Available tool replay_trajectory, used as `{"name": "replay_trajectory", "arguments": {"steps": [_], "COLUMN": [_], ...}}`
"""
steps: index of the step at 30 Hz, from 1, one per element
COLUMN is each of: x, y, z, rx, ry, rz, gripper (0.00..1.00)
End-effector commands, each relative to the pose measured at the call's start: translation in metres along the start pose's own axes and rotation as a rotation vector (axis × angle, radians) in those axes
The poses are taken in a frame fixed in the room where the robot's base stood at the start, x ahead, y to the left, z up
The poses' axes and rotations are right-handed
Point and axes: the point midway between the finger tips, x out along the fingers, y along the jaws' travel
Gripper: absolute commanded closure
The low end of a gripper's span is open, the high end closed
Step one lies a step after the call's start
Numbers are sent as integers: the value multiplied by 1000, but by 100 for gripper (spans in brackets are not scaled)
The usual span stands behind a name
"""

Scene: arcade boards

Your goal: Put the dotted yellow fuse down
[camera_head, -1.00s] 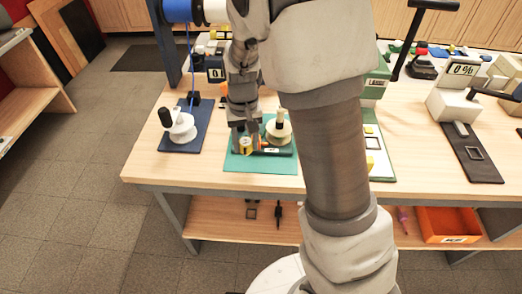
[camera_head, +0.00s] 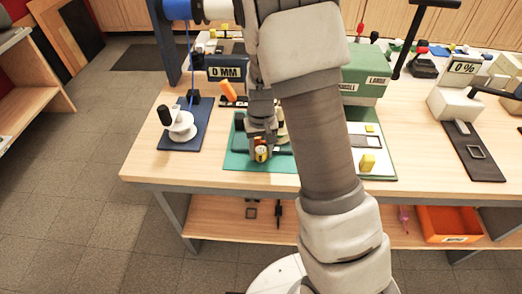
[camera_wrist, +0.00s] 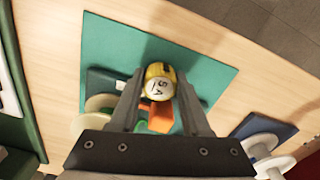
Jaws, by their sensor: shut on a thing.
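The yellow fuse (camera_head: 261,155) shows as a short cylinder with a pale end. In the wrist view the fuse (camera_wrist: 158,84) has a white end cap marked 5 A and a dark mark on its yellow side; dots cannot be made out. My gripper (camera_head: 261,143) is shut on it, and the fingertips of my gripper (camera_wrist: 158,92) flank it in the wrist view. It is over the teal board (camera_head: 236,161), near its front middle. I cannot tell whether the fuse touches the board. An orange part (camera_wrist: 161,119) is just behind the fuse, between the fingers.
A blue board with a white spool (camera_head: 181,128) is to the left. A green machine (camera_head: 365,75) with a pale board and a yellow block (camera_head: 367,162) is to the right. My arm hides part of the table.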

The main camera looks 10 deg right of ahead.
Motion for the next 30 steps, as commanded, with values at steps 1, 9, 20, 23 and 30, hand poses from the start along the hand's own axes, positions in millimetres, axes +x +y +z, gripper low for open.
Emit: {"name": "replay_trajectory", "arguments": {"steps": [1, 9, 20, 23, 30], "x": [3, 2, -10, -29, -83], "y": [0, 0, -1, -1, 0], "z": [0, 0, -1, -1, -1], "rx": [0, 0, -1, -2, 0], "ry": [0, 0, 2, 4, 6], "rz": [0, 0, -1, -1, -1], "gripper": [100, 23, 23, 23, 23]}}
